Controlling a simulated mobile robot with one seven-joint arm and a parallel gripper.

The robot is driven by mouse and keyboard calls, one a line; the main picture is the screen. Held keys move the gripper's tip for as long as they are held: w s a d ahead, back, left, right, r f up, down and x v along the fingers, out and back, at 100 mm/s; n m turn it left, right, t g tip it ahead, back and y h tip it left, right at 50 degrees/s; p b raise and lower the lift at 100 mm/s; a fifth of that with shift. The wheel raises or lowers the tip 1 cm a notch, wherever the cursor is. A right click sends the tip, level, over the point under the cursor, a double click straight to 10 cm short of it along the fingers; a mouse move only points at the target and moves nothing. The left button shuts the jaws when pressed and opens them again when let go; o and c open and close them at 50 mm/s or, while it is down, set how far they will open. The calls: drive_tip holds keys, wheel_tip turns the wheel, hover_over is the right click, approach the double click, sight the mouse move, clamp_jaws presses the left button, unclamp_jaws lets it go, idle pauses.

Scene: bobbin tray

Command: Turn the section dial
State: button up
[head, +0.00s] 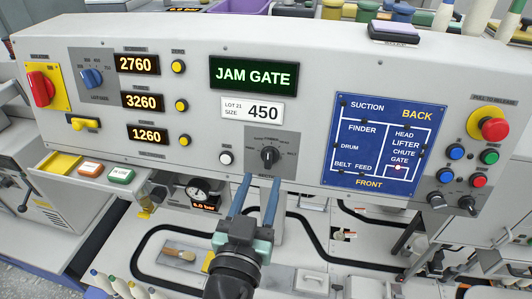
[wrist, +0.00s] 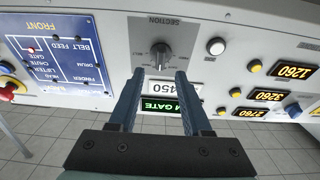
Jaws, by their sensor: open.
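The section dial (head: 270,157) is a black knob on a grey plate in the lower middle of the white panel. In the wrist view the dial (wrist: 160,54) sits under the word SECTION, just beyond my fingertips. My gripper (head: 259,183) is open and empty, its two blue fingers pointing at the panel just below the dial. In the wrist view my gripper (wrist: 160,75) has its fingers spread to either side of the dial's line, apart from it.
A green display (head: 254,75) reads JAM GATE above a 450 card (head: 252,112). A white button (head: 226,158) is left of the dial. A blue diagram (head: 380,145) has a light near GATE. A red emergency button (head: 494,128) is far right, a red rotary switch (head: 41,88) far left.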

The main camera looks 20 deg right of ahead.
sight(267, 161)
drive_tip(key=p+x, duration=0.1)
drive_tip(key=x, duration=0.5)
drive_tip(key=shift+p, duration=0.35)
clamp_jaws()
